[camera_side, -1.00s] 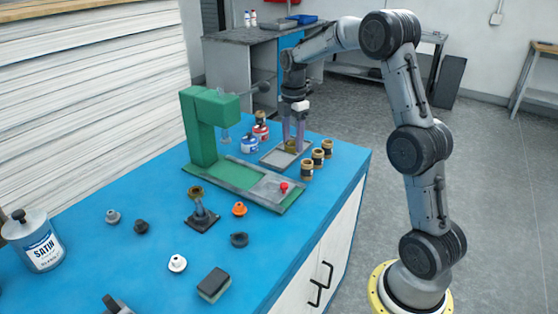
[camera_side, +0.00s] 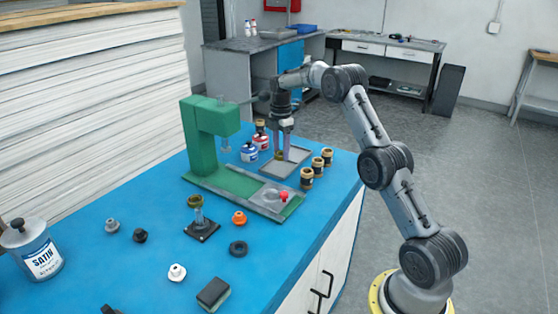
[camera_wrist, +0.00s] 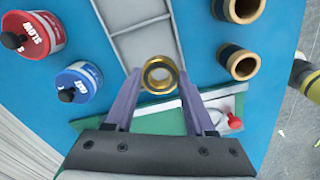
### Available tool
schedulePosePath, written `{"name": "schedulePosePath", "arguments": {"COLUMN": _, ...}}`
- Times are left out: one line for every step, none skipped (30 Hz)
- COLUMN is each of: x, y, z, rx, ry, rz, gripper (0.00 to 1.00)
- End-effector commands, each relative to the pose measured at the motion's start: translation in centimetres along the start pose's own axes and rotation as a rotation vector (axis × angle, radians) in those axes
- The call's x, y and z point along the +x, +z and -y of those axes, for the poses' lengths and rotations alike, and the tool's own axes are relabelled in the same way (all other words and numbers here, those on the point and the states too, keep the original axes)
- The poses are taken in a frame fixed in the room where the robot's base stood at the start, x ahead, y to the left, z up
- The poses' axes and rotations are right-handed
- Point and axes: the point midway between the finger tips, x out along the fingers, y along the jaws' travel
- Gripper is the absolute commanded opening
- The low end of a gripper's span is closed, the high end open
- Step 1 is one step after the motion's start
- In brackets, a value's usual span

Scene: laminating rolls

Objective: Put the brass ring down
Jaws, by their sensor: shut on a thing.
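My gripper (camera_side: 282,155) is shut on the brass ring (camera_side: 279,157). In the wrist view the ring (camera_wrist: 160,75) sits between the two purple fingertips, its hole facing the camera. The ring is over the grey divided tray (camera_side: 272,172), towards its left part in the side view. In the wrist view the tray (camera_wrist: 130,15) reaches beyond the ring, with ridges between its parts. I cannot tell whether the ring touches the tray. Another brass-coloured ring (camera_side: 195,201) is at the top of a small post on a dark base.
A green press (camera_side: 202,142) with a red knob (camera_side: 283,196) stands left of the tray. Several dark rolls with brass ends (camera_side: 306,178) line the right side. Small knobs lie in the front.

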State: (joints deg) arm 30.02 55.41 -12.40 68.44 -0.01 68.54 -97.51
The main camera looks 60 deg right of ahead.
Motion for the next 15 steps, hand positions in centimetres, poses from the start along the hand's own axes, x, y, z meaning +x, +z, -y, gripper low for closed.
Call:
{"name": "schedulePosePath", "arguments": {"x": 0.5, "y": 0.1, "z": -0.4, "rx": 0.0, "ry": 0.0, "rz": 0.0, "gripper": 0.0}}
{"name": "schedulePosePath", "arguments": {"x": 0.7, "y": 0.1, "z": -0.6, "rx": 0.0, "ry": 0.001, "rz": 0.0, "gripper": 0.0}}
{"name": "schedulePosePath", "arguments": {"x": 0.9, "y": 0.1, "z": -0.8, "rx": 0.0, "ry": 0.001, "rz": 0.0, "gripper": 0.0}}
{"name": "schedulePosePath", "arguments": {"x": 1.0, "y": 0.1, "z": -0.9, "rx": 0.0, "ry": 0.001, "rz": 0.0, "gripper": 0.0}}
{"name": "schedulePosePath", "arguments": {"x": 1.0, "y": 0.1, "z": -0.9, "rx": 0.0, "ry": 0.001, "rz": 0.0, "gripper": 0.0}}
{"name": "schedulePosePath", "arguments": {"x": 1.1, "y": 0.1, "z": -1.0, "rx": 0.0, "ry": 0.001, "rz": 0.0, "gripper": 0.0}}
{"name": "schedulePosePath", "arguments": {"x": 1.2, "y": 0.1, "z": -1.1, "rx": 0.0, "ry": 0.001, "rz": 0.0, "gripper": 0.0}}
{"name": "schedulePosePath", "arguments": {"x": 1.4, "y": 0.2, "z": -1.2, "rx": 0.0, "ry": 0.001, "rz": 0.0, "gripper": 0.0}}
{"name": "schedulePosePath", "arguments": {"x": 1.7, "y": 0.2, "z": -1.4, "rx": 0.0, "ry": 0.001, "rz": 0.0, "gripper": 0.0}}
{"name": "schedulePosePath", "arguments": {"x": 1.9, "y": 0.2, "z": -1.6, "rx": 0.0, "ry": 0.0, "rz": 0.0, "gripper": 0.0}}
{"name": "schedulePosePath", "arguments": {"x": 2.3, "y": 0.2, "z": -1.5, "rx": 0.0, "ry": -0.001, "rz": 0.0, "gripper": 0.0}}
{"name": "schedulePosePath", "arguments": {"x": 3.0, "y": 0.2, "z": -1.5, "rx": 0.0, "ry": -0.002, "rz": 0.0, "gripper": 0.0}}
{"name": "schedulePosePath", "arguments": {"x": 3.5, "y": 0.2, "z": -1.4, "rx": 0.0, "ry": -0.004, "rz": 0.0, "gripper": 0.0}}
{"name": "schedulePosePath", "arguments": {"x": 3.9, "y": 0.2, "z": -1.4, "rx": 0.0, "ry": -0.003, "rz": 0.0, "gripper": 0.0}}
{"name": "schedulePosePath", "arguments": {"x": 4.3, "y": 0.2, "z": -1.5, "rx": 0.0, "ry": -0.001, "rz": 0.0, "gripper": 0.0}}
